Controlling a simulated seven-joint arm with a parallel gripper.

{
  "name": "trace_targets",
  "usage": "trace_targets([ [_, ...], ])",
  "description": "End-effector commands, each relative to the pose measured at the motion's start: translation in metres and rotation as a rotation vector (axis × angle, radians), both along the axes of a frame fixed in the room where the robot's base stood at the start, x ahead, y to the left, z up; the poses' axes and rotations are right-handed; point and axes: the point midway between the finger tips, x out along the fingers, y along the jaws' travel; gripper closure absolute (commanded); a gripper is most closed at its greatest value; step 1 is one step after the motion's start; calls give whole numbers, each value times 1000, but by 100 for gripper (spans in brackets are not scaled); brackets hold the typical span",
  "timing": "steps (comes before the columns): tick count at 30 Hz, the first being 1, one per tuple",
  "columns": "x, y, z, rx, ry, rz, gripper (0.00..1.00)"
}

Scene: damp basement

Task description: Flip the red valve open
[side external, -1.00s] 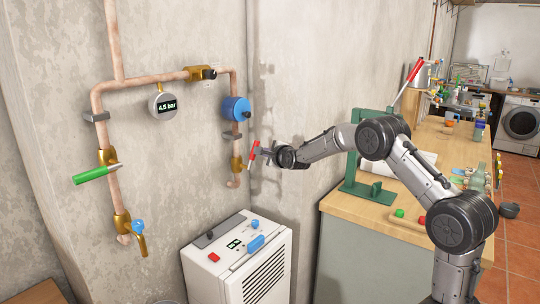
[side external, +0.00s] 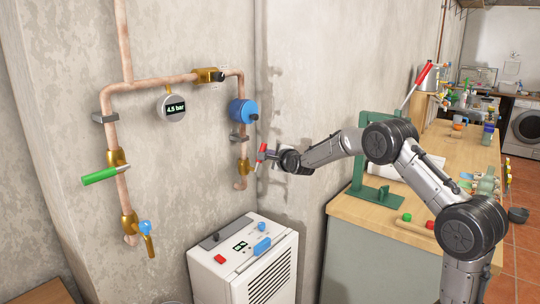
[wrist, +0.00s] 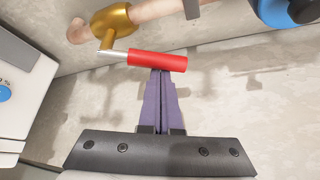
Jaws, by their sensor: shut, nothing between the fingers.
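The red valve is a brass body (side external: 242,165) low on the right copper pipe, with a red-sleeved lever (side external: 262,153) sticking out to the right and tilted. In the wrist view the brass body (wrist: 113,20) is at the top, and the red sleeve (wrist: 158,60) lies nearly level on a silver stem. My gripper (side external: 270,155) is just right of the lever. In the wrist view my gripper's purple fingers (wrist: 161,73) are together and empty, with their tips at the underside of the red sleeve. I cannot tell whether they touch it.
A green-handled valve (side external: 101,176) and a blue-handled tap (side external: 146,229) are on the left pipe. A gauge (side external: 172,107) reads 4.5 bar. A blue round device (side external: 243,112) sits above the red valve. A white machine (side external: 262,285) stands below. A workbench (side external: 345,207) is at right.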

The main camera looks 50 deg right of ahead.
Motion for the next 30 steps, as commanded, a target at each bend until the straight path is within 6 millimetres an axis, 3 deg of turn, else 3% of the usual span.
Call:
trace_targets([
  [14,0,7,4,-113,0,1,100],
  [25,0,21,9,-327,0,1,100],
  [30,0,26,11,-326,-1,2,100],
])
